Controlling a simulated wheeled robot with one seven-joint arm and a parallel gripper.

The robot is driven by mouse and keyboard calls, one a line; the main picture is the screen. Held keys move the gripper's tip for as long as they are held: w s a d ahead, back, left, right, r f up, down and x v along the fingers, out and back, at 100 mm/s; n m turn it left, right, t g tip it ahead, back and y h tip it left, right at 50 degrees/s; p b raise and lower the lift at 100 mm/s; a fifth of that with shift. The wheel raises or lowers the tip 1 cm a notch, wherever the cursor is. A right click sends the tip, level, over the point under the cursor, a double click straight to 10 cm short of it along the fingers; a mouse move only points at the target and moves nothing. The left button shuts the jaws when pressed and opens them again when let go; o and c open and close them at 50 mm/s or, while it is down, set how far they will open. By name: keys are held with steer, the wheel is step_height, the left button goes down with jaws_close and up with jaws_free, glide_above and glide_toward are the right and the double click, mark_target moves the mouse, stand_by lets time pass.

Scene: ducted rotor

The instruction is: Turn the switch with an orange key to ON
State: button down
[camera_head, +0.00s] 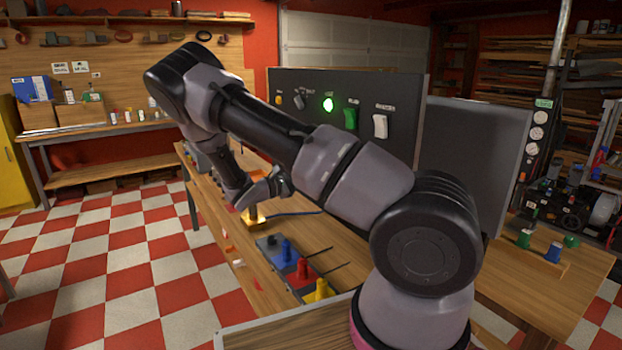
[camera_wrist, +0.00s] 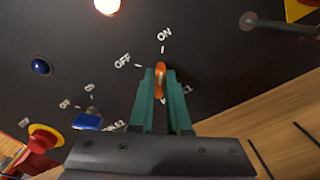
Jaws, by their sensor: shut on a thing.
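The orange key (camera_wrist: 160,72) stands out from a dark panel in the wrist view, between the two green fingers of my gripper (camera_wrist: 160,88). The fingers are shut on it from both sides and hide its lower part. The ON label (camera_wrist: 164,34) is straight above the key and the OFF label (camera_wrist: 122,61) is up and to the left. The visible edge of the key lines up roughly with the mark under ON. In the head view my arm hides the key and most of my gripper.
On the same panel are a blue button (camera_wrist: 41,67), a blue selector knob (camera_wrist: 88,119), a red button on a yellow base (camera_wrist: 42,138) and a lit lamp (camera_wrist: 106,6). In the head view, blue, red and yellow posts (camera_head: 286,250) stand on the wooden bench; an upright dark panel (camera_head: 300,85) rises behind.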

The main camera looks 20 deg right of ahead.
steer(key=shift+f+m, duration=0.1)
steer(key=shift+m, duration=0.2)
steer(key=c, duration=0.9)
jaws_free()
steer(key=a, duration=0.3)
steer(key=s+a, duration=0.1)
steer(key=a, duration=0.3)
steer(key=s+a, duration=0.1)
steer(key=a, duration=0.2)
steer(key=shift+a, duration=0.35)
